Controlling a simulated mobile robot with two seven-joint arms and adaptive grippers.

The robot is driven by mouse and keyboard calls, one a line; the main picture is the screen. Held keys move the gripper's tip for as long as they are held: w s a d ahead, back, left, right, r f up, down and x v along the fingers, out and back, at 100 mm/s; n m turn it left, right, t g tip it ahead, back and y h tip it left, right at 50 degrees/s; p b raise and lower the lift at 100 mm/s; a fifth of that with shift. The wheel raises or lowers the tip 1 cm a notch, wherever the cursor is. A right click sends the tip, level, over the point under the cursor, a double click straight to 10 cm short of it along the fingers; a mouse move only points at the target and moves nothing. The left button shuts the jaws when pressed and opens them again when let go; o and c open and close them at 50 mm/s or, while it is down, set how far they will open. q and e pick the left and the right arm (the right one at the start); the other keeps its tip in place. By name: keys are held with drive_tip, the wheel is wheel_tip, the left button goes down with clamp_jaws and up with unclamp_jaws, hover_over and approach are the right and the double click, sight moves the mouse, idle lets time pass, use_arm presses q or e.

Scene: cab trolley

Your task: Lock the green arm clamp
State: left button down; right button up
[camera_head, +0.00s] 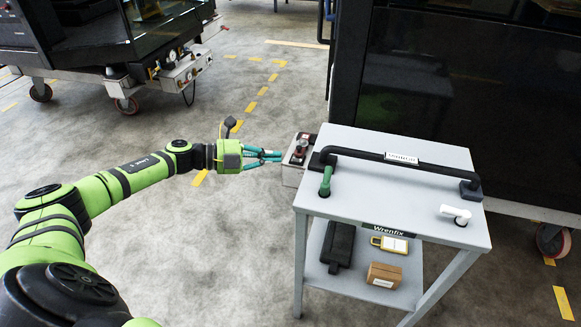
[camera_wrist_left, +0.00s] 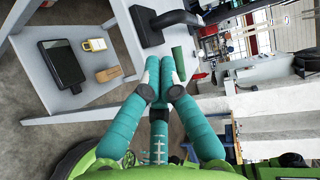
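The green arm clamp (camera_head: 326,181) is a short green lever on the left part of the grey trolley top, standing at the left end of the black handle. It shows in the left wrist view (camera_wrist_left: 179,63) just past the fingertips. My left gripper (camera_head: 279,155), with teal fingers, is left of the trolley and apart from the clamp. Its fingertips (camera_wrist_left: 163,68) come together with nothing visible between them. My right gripper is in neither view.
The trolley (camera_head: 420,228) carries a black bar handle (camera_head: 400,161) and a white lever (camera_head: 455,214). Its lower shelf holds a black case (camera_head: 338,247), a yellow-framed item (camera_head: 390,244) and a cardboard box (camera_head: 384,275). A grey box (camera_head: 291,175) with a red-topped part stands behind the gripper.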

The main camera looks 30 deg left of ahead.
use_arm(q)
drive_tip(key=a, duration=0.2)
drive_tip(key=s, duration=0.1)
drive_tip(key=shift+a+r, duration=0.25)
drive_tip(key=shift+a, duration=0.15)
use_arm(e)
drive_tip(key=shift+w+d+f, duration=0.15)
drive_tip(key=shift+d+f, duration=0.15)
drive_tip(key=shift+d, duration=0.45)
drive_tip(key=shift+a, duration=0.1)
